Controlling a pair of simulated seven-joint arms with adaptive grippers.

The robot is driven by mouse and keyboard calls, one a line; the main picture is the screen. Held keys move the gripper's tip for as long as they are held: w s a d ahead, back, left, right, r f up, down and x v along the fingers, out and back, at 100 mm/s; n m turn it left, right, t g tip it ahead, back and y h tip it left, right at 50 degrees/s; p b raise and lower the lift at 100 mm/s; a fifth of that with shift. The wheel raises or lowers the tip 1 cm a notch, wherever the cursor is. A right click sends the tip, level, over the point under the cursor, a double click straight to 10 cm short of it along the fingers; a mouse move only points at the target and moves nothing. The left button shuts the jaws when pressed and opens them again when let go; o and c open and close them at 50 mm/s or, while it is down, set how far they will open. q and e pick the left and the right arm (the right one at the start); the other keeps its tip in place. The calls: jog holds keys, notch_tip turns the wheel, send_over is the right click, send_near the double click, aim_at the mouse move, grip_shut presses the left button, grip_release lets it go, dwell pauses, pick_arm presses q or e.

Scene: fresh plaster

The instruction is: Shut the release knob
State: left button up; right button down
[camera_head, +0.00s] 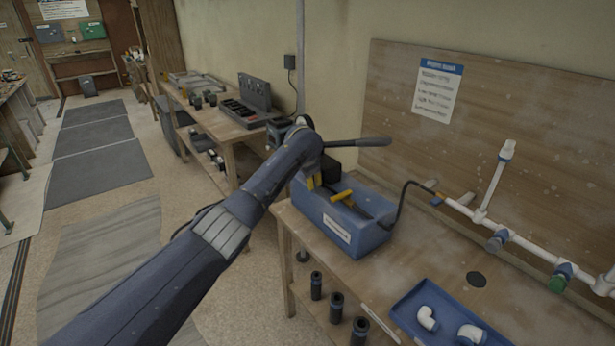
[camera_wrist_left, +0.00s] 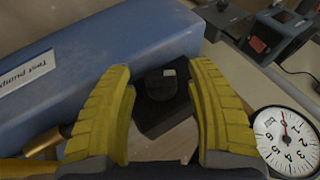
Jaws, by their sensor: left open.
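The blue test pump (camera_head: 340,228) stands on the near workbench, with a black handle and a yellow part on top. My left gripper (camera_head: 310,183) is at its back left end, mostly hidden behind my arm in the head view. In the left wrist view, the gripper (camera_wrist_left: 160,72) is open with nothing between its yellow fingers. Beyond and between the fingers is a dark rounded piece with a pale mark, which looks like the release knob (camera_wrist_left: 158,92). It appears apart from both fingers. The blue pump body (camera_wrist_left: 150,35) lies behind it. I cannot tell how far the knob is turned.
A pressure gauge (camera_wrist_left: 286,141) sits close to the right finger. A black hose (camera_head: 400,207) runs from the pump to white pipework (camera_head: 520,240) on the board.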

pick_arm(q)
jog(key=shift+w+f, duration=0.2)
jog(key=shift+f, duration=0.05)
dwell(0.3)
jog(key=c, duration=1.2)
